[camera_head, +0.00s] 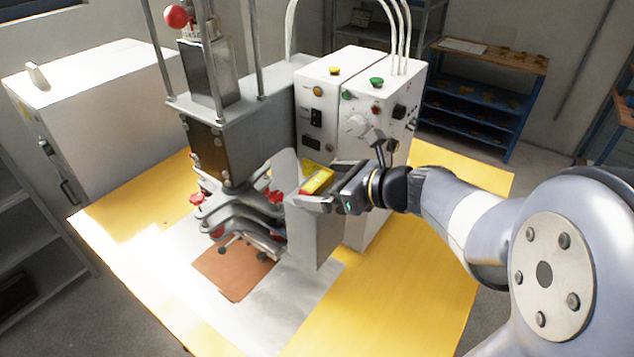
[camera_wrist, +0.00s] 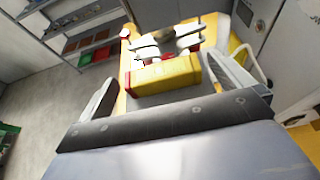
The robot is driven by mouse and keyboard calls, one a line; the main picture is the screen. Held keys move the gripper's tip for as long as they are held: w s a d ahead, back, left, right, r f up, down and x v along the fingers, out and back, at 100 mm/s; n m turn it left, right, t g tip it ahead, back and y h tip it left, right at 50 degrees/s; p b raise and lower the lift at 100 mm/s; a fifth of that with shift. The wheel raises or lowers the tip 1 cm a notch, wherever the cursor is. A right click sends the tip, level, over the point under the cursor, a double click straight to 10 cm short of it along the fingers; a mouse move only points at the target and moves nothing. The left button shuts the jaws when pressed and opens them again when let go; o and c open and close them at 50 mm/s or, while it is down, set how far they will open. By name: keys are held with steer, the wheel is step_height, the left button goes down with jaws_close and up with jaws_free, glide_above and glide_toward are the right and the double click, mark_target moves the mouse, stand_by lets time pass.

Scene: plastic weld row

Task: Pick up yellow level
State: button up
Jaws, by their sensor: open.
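The yellow level (camera_head: 319,181) is a short yellow bar with some red at its end. It lies by the top of a grey metal panel on the welding machine. It also shows in the wrist view (camera_wrist: 168,74), crosswise ahead of my palm. My gripper (camera_head: 314,184) is open, with one finger on each side of the level. In the wrist view, my gripper (camera_wrist: 162,72) shows gaps between the level and both fingers. What the level's underside rests on is hidden.
The machine's press head (camera_head: 215,150) and red-knobbed clamps (camera_head: 245,215) stand close left of my gripper. A white control box (camera_head: 350,105) with buttons rises just behind. The yellow table (camera_head: 400,290) is clear at front right. A blue shelf (camera_head: 475,105) stands farther back.

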steer(key=shift+x, duration=1.05)
steer(key=shift+c, duration=0.6)
steer(key=c, duration=0.9)
